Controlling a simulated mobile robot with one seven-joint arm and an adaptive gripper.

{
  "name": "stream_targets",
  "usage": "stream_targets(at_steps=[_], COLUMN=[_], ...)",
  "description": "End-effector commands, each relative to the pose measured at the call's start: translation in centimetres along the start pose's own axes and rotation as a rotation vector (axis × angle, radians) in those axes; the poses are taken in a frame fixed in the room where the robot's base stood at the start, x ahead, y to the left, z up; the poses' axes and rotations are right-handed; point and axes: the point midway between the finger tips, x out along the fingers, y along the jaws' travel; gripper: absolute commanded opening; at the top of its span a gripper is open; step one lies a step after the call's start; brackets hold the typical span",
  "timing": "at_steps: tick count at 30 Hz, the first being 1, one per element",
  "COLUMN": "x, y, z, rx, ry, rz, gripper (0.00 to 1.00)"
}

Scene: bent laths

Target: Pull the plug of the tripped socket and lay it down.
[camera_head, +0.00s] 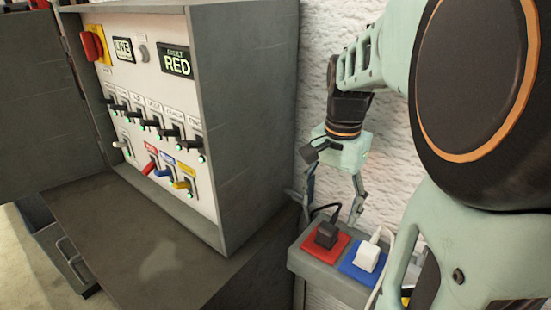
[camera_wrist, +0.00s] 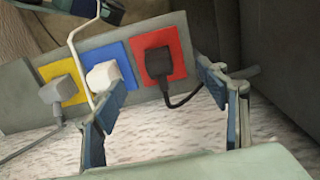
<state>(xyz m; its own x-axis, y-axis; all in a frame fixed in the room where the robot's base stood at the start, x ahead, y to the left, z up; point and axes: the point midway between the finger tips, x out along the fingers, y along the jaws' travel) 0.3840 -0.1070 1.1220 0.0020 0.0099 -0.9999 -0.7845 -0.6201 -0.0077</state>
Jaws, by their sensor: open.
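The display on the cabinet panel reads FAULT RED (camera_head: 176,61). A grey socket box carries a red socket (camera_head: 338,247) with a black plug (camera_head: 326,235) seated in it, its black cord curving away. My gripper (camera_head: 332,204) is open and empty, pointing down just above the box near the red socket. In the wrist view, the black plug (camera_wrist: 158,62) shows between the spread fingertips (camera_wrist: 160,82), apart from both. A white plug (camera_head: 367,257) sits in the blue socket. A grey plug (camera_wrist: 57,90) sits in the yellow socket (camera_wrist: 70,90).
The open grey cabinet (camera_head: 245,120) stands left of the socket box, with rows of black levers and red, blue and yellow levers (camera_head: 163,172). A bare ledge (camera_head: 150,245) lies before its panel. A white textured wall (camera_head: 318,90) rises behind my gripper. White cord crosses near the blue socket.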

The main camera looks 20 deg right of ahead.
Motion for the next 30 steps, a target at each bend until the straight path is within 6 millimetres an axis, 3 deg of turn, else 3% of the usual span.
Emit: stream_targets(at_steps=[17, 23, 30], x=[0.1, 1.6, 4.8], y=[0.3, 0.3, 0.3], z=[-0.2, -0.2, -0.3], rx=[0.007, 0.007, 0.007], ry=[0.005, 0.005, 0.005], rz=[0.008, 0.008, 0.008], gripper=[0.67, 0.67, 0.67])
